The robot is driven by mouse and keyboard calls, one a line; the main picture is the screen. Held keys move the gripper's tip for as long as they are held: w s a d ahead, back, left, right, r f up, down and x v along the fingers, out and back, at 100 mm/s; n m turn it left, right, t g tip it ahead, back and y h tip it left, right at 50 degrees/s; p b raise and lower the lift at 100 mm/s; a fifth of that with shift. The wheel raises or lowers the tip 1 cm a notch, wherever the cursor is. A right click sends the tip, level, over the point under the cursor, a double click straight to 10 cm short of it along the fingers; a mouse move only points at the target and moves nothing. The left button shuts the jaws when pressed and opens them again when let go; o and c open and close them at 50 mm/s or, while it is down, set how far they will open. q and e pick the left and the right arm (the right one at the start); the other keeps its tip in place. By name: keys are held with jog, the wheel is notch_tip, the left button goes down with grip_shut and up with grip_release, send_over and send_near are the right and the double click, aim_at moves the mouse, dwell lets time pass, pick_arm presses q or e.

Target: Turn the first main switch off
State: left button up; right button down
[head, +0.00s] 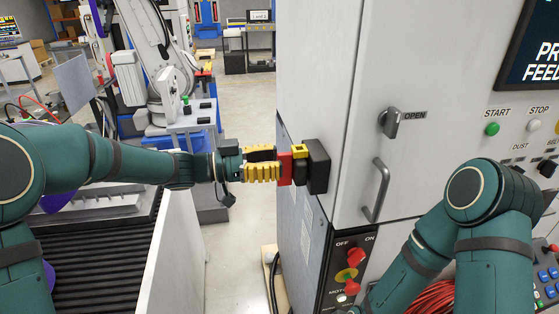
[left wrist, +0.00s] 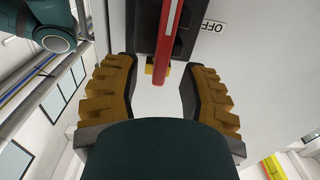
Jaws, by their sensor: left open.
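A main switch with a red lever (head: 285,168) and a black box (head: 318,166) with a yellow part is mounted on the left side face of the grey cabinet. In the left wrist view the red lever (left wrist: 169,35) points down from a dark housing, with an OFF label (left wrist: 213,27) beside it. My left gripper (head: 276,163) is open right at the lever. In the left wrist view the gripper (left wrist: 162,75) has its yellow-backed fingers on either side of the lever's end, with gaps on both sides. My right gripper is out of view.
The cabinet front (head: 400,60) has an OPEN handle (head: 391,122), a bar handle (head: 377,190) and a green START button (head: 492,129). A lower panel marked OFF and ON carries red knobs (head: 356,257). A conveyor (head: 110,255) lies below my left arm.

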pick_arm(q)
jog(key=shift+w+d, duration=0.15)
jog(key=shift+d, duration=0.7)
jog(key=shift+o, duration=0.2)
grip_shut()
